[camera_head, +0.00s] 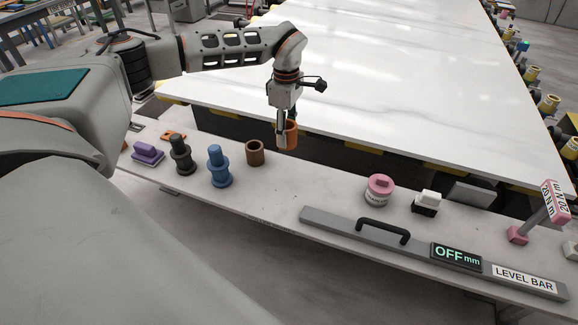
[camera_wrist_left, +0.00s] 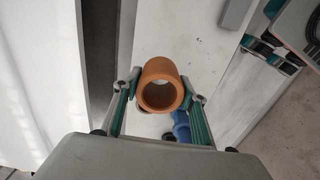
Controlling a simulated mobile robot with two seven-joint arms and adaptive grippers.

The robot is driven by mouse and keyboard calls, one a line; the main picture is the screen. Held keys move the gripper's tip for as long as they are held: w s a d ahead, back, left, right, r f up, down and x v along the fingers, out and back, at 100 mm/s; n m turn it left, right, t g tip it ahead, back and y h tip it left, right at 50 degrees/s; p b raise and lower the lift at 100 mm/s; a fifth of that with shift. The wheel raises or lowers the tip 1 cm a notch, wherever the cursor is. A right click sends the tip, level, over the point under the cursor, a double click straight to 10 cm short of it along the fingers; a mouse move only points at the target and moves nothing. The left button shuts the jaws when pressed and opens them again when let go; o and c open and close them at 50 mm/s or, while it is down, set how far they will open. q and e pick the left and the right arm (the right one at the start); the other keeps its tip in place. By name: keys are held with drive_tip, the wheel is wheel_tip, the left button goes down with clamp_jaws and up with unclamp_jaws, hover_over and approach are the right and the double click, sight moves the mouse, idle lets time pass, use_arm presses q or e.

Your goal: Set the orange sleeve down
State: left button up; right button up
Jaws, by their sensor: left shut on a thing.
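The orange sleeve (camera_head: 290,137) is a short hollow tube held in my left gripper (camera_head: 286,128). In the left wrist view the sleeve (camera_wrist_left: 161,86) sits between the two fingers of the left gripper (camera_wrist_left: 161,92), with its open bore facing the camera. In the head view it appears above the far edge of the narrow grey shelf (camera_head: 270,200), close to the stone slab's near edge. Whether it touches anything beneath is hard to tell. My right gripper is in neither view.
A brown sleeve (camera_head: 255,152) stands left of the held sleeve. Blue (camera_head: 219,166) and black (camera_head: 181,155) stepped pieces and a purple block (camera_head: 147,152) are further left. A pink tub (camera_head: 379,190) and the level bar (camera_head: 400,245) lie right. Shelf between brown sleeve and tub is clear.

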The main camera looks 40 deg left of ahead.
use_arm(q)
wheel_tip(320, 180, down, 8)
drive_tip(key=shift+r, duration=0.2)
drive_tip(key=shift+f+b, duration=0.35)
drive_tip(key=shift+f, duration=1.95)
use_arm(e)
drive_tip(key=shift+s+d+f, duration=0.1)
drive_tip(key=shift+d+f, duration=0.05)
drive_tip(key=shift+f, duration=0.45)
use_arm(q)
drive_tip(key=o, duration=1.2)
drive_tip(key=shift+f, duration=0.1)
drive_tip(key=shift+c, duration=0.2)
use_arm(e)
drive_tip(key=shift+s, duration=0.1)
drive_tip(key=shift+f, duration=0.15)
use_arm(q)
drive_tip(key=shift+r, duration=0.35)
wheel_tip(320, 180, up, 12)
drive_tip(key=shift+f+p, duration=0.15)
drive_tip(key=shift+p, duration=0.2)
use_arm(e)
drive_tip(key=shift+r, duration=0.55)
